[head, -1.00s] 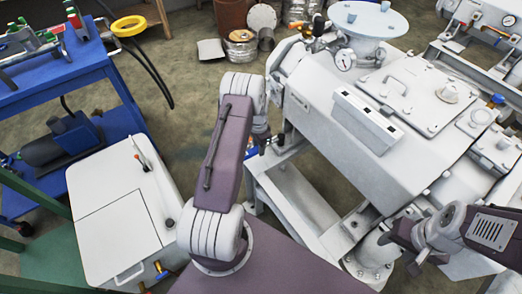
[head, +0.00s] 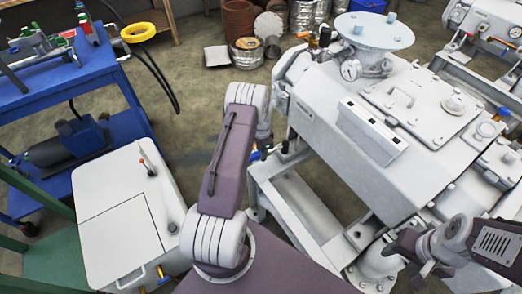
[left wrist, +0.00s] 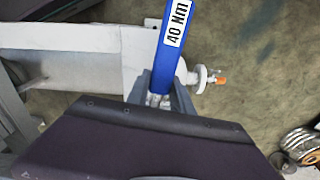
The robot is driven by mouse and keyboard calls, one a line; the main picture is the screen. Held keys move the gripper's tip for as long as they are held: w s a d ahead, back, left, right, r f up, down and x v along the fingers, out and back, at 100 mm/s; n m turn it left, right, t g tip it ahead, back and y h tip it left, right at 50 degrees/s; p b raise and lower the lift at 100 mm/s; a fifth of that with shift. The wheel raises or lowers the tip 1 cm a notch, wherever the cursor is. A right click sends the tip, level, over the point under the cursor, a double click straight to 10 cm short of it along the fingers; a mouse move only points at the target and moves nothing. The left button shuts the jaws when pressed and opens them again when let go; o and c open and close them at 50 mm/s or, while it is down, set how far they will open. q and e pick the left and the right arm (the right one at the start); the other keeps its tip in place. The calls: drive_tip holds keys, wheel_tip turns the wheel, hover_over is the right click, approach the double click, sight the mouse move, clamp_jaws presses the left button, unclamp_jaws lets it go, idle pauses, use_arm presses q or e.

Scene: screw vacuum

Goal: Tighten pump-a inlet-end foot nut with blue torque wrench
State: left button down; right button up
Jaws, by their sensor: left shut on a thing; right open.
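In the left wrist view my left gripper (left wrist: 160,90) is shut on the blue torque wrench (left wrist: 173,50), whose handle is marked 40 Nm and points up the picture. In the head view my left gripper (head: 262,150) is small and mostly hidden by its arm, beside the near left end of the white pump (head: 330,110). The pump stands on a white frame (head: 270,185). I cannot make out the foot nut in either view. My right gripper (head: 424,266) is open and empty, near a bolted flange (head: 375,272) at lower right.
A white lidded box (head: 115,235) stands left of my arm. A blue cart (head: 75,80) with tools and a yellow ring (head: 138,32) is at far left. Buckets and cans (head: 245,50) stand behind. A second machine (head: 490,40) is at top right. Floor between box and pump is clear.

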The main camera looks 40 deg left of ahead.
use_arm(q)
drive_tip(key=shift+s+d+f, duration=0.1)
drive_tip(key=shift+s+d, duration=0.1)
drive_tip(key=shift+d, duration=0.05)
drive_tip(key=shift+w+r+p, duration=0.15)
drive_tip(key=shift+r+p, duration=2)
drive_tip(key=shift+r, duration=0.5)
drive_tip(key=shift+a, duration=0.1)
